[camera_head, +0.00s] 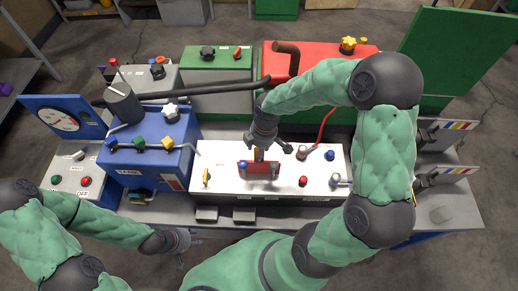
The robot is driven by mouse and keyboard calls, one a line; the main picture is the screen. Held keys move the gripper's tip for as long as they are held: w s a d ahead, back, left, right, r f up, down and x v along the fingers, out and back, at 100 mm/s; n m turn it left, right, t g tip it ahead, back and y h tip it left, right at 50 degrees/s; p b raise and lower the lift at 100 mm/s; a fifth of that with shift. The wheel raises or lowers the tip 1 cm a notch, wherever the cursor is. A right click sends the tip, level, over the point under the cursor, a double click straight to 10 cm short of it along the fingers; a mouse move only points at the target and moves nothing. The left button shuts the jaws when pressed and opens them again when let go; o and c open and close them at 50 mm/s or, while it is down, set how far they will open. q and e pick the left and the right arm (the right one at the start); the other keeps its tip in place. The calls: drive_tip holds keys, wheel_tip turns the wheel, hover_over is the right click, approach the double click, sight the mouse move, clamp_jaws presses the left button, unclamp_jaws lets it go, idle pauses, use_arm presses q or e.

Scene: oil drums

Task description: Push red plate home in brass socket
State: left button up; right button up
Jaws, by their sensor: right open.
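A red plate (262,168) stands at the middle of the white panel box (225,182). A small brass-coloured piece shows just behind the plate, between it and my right gripper; I cannot tell whether it is the brass socket, or how deep the plate sits. My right gripper (269,151) is open, pointing down over the panel just behind the plate, and partly covers that area. I cannot tell whether it touches the plate. My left gripper (182,257) hangs low at the bench's front edge, away from the plate; its fingers are too small to read.
A blue box (150,165) with coloured knobs stands left of the panel, a red box (330,62) and a green box (217,60) behind. A red lever or wire (325,124) rises near my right gripper. Knobs, including a red one (303,181), stand on the panel's right part.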

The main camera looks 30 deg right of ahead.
wheel_tip(320, 180, up, 12)
drive_tip(key=d, duration=0.1)
drive_tip(key=shift+s+d, duration=0.2)
drive_tip(key=shift+s, duration=0.05)
drive_tip(key=shift+f, duration=0.1)
